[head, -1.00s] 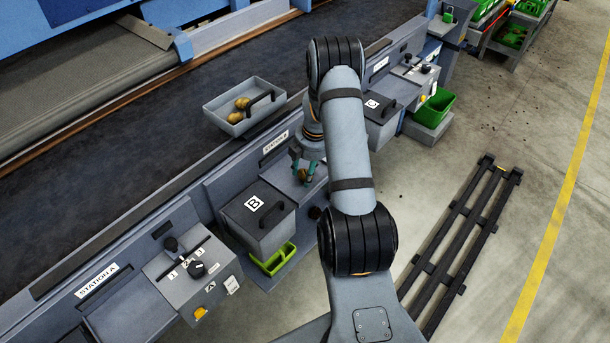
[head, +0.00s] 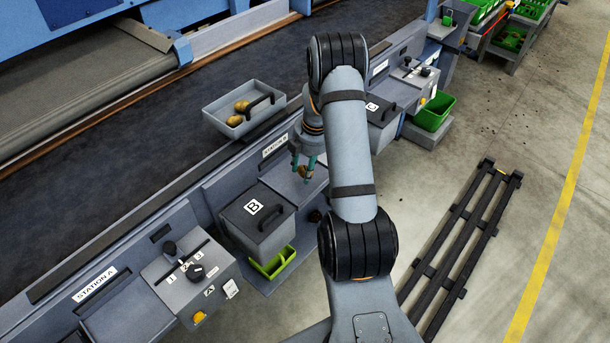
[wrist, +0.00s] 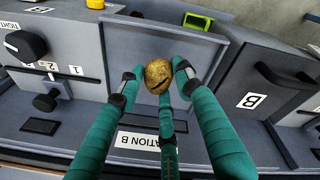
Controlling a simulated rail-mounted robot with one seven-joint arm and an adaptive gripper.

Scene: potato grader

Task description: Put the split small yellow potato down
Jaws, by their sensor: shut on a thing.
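The small yellow potato (wrist: 158,76) has a dark split across it and sits between the teal fingertips of my gripper (wrist: 155,85) in the wrist view. My gripper is shut on it. In the head view my gripper (head: 304,172) is over the grey Station B surface (head: 290,190), beside the lidded bin B; the potato is small and partly hidden there. In the wrist view the Station B tray (wrist: 205,60) lies behind the potato. I cannot tell the gap between the potato and the tray.
Bin B (head: 242,220) with a raised black handle stands close by. A grey carrier (head: 215,112) with a few potatoes sits at the belt edge (head: 130,150). Bin C (head: 385,110) is beyond my arm. A control box with knobs (wrist: 48,45) is on the other side.

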